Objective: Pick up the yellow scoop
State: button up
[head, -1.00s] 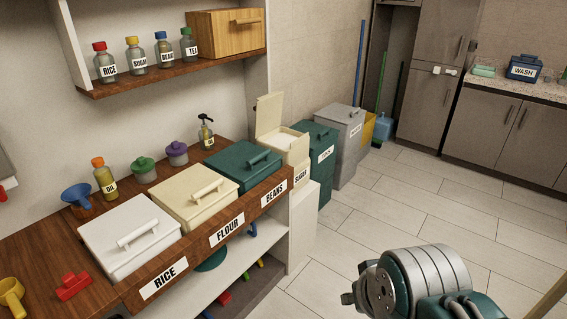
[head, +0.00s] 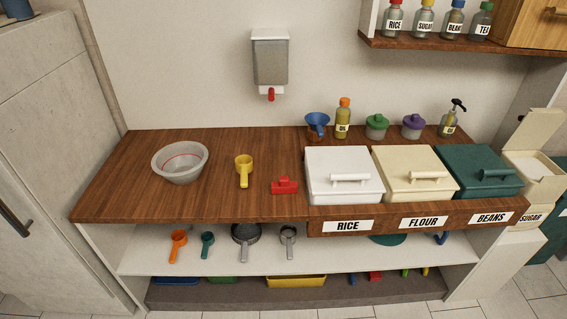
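The yellow scoop (head: 244,170) lies on the wooden counter (head: 120,203), between a grey bowl and a small red object. Its round cup is toward the wall and its handle points toward the counter's front edge. Nothing covers it. My gripper is outside the head view now, so its distance from the scoop and its opening do not show.
The grey bowl (head: 180,162) stands left of the scoop and the red object (head: 284,186) right of it. The white RICE bin (head: 343,187) stands further right. A dispenser (head: 270,65) hangs above. Bare counter surrounds the scoop.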

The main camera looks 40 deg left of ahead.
aim_at(243, 165)
jog(key=k+u, duration=0.1)
jog(key=u, duration=1.9)
jog(key=i+j, duration=0.2)
jog(key=i, duration=0.3)
jog(key=i+j+z, duration=0.1)
jog(key=i+j, duration=0.15)
jog(key=i, duration=0.3)
jog(key=i+j, duration=0.25)
jog(key=i, duration=0.25)
